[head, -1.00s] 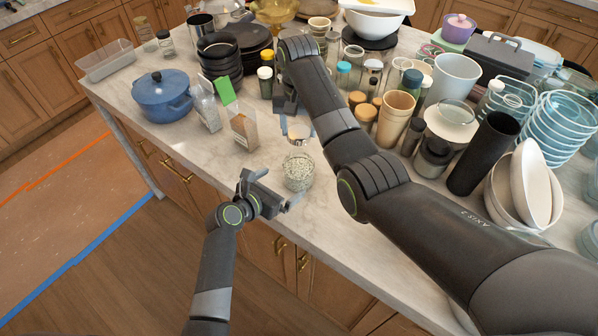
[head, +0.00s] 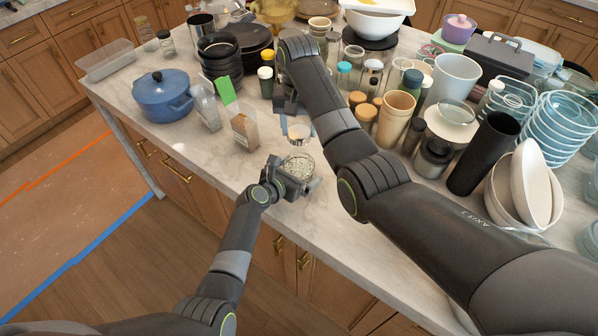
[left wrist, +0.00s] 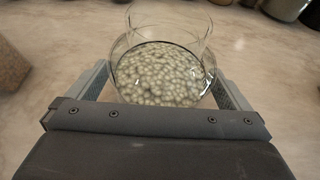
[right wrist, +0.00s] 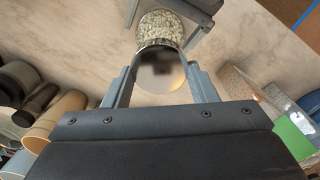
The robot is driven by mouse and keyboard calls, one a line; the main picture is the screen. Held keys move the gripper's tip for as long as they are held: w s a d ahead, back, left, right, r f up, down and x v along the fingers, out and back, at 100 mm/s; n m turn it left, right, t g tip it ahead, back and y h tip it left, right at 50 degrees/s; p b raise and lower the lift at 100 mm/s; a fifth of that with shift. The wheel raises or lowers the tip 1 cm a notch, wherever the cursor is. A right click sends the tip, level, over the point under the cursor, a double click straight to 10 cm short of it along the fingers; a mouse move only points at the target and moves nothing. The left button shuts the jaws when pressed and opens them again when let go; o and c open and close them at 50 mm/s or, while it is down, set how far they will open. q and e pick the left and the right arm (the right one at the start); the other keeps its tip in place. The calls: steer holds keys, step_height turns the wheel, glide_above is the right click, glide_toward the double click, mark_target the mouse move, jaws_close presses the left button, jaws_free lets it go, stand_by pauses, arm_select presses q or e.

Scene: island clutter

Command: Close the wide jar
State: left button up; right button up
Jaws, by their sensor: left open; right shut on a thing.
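The wide jar (head: 299,165) is clear glass, filled with pale beans or pellets, and stands upright near the counter's front edge. Its open top faces up in the left wrist view (left wrist: 160,75). My left gripper (left wrist: 163,92) is open, its fingers on either side of the jar; whether they touch the glass I cannot tell. My right gripper (right wrist: 162,85) is shut on a round, shiny metal lid (right wrist: 160,70). The lid also shows in the head view (head: 298,132), raised behind the jar and apart from it. My right arm partly hides its gripper in the head view.
A bag with brown contents (head: 243,130) and a blue pot (head: 163,95) stand to the left. Several small jars, a tan cup (head: 395,118) and a black cylinder (head: 484,153) crowd the right. The marble counter (head: 225,165) is bare left of the jar.

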arm_select(q)
steer(key=c, duration=1.3)
steer(key=shift+c, duration=0.2)
arm_select(e)
glide_above(299, 154)
steer(key=shift+f, duration=2.5)
steer(key=shift+f, duration=0.9)
steer(key=shift+f, duration=0.5)
